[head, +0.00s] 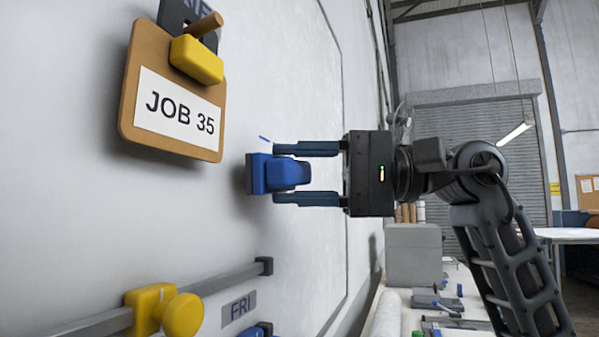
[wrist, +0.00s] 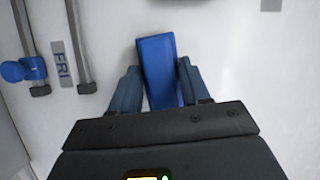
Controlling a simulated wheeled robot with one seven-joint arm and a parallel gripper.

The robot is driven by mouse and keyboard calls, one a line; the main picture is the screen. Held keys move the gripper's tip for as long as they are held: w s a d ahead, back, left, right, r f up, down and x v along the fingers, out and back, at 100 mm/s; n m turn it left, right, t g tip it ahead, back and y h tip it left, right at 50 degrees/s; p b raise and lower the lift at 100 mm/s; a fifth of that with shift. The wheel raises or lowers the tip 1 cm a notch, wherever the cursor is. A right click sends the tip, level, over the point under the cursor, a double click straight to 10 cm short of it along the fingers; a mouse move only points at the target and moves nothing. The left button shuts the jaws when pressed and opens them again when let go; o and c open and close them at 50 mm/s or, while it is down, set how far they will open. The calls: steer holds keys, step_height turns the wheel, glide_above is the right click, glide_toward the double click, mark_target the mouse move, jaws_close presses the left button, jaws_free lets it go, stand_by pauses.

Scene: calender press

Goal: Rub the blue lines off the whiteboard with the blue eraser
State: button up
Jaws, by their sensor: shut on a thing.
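The whiteboard (head: 80,210) stands upright along the left of the head view and fills most of the wrist view. My gripper (head: 306,174) is shut on the blue eraser (head: 258,174), and the eraser's face is at the board; I cannot tell for sure if it touches. In the wrist view the eraser (wrist: 157,62) sits between the two fingers. A short blue line (head: 265,138) shows on the board just above the eraser. Any marks behind the eraser are hidden.
A clipboard marked JOB 35 (head: 176,112) hangs left of the eraser under a yellow clip (head: 196,60). Below are a rail (head: 215,283) with a yellow knob (head: 165,310) and a FRI label (head: 239,307). A grey box (head: 413,254) stands on a cluttered bench behind.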

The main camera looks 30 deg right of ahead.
steer(key=shift+w+a+b, duration=0.4)
steer(key=shift+w+a, duration=0.15)
steer(key=shift+w, duration=0.25)
stand_by(0.5)
